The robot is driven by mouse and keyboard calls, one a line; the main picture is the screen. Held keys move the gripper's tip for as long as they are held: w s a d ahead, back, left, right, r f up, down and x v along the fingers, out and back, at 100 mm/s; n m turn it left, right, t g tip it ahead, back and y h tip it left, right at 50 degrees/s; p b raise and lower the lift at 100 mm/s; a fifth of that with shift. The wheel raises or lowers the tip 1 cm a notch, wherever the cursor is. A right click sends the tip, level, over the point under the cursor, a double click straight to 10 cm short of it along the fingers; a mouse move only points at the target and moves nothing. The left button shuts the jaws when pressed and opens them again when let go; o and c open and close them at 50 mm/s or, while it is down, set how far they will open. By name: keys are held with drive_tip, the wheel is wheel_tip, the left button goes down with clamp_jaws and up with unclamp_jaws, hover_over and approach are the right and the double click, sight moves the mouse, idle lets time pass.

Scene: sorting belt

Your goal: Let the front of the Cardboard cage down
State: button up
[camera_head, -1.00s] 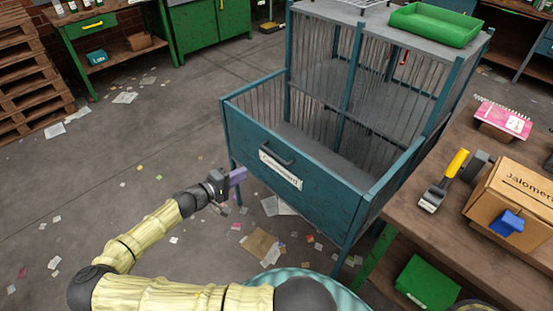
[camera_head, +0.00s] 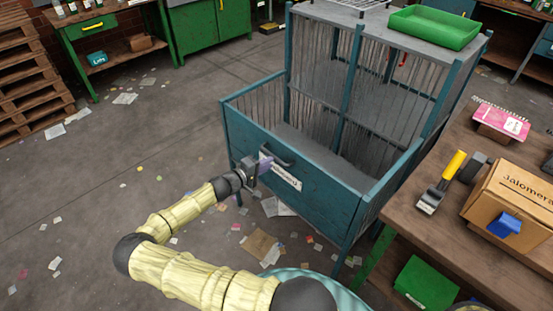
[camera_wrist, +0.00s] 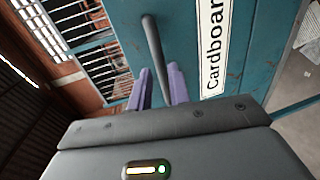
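The Cardboard cage (camera_head: 345,205) is a teal metal frame with barred sides and a solid front panel, which stands upright. A dark bar handle (camera_head: 284,156) and a white "Cardboard" label (camera_head: 281,177) are on the panel. My gripper (camera_head: 264,164) is in front of the panel, at the handle's left part. In the wrist view the two purple fingers (camera_wrist: 161,88) are apart, with the dark handle (camera_wrist: 155,50) running in between or just beyond them. I cannot tell whether they touch it.
A wooden workbench (camera_head: 440,225) on the right holds a cardboard box (camera_head: 515,200), a yellow-handled tool (camera_head: 443,182) and a pink calendar (camera_head: 502,118). A green tray (camera_head: 434,26) sits on the cage top. The floor left of the cage is open, with scattered paper.

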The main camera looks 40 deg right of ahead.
sight(277, 158)
drive_tip(key=x, duration=0.5)
drive_tip(key=shift+d, duration=0.2)
clamp_jaws()
drive_tip(key=shift+w+a+f+b, duration=0.1)
drive_tip(key=shift+a+f+b, duration=0.15)
drive_tip(key=shift+b, duration=0.1)
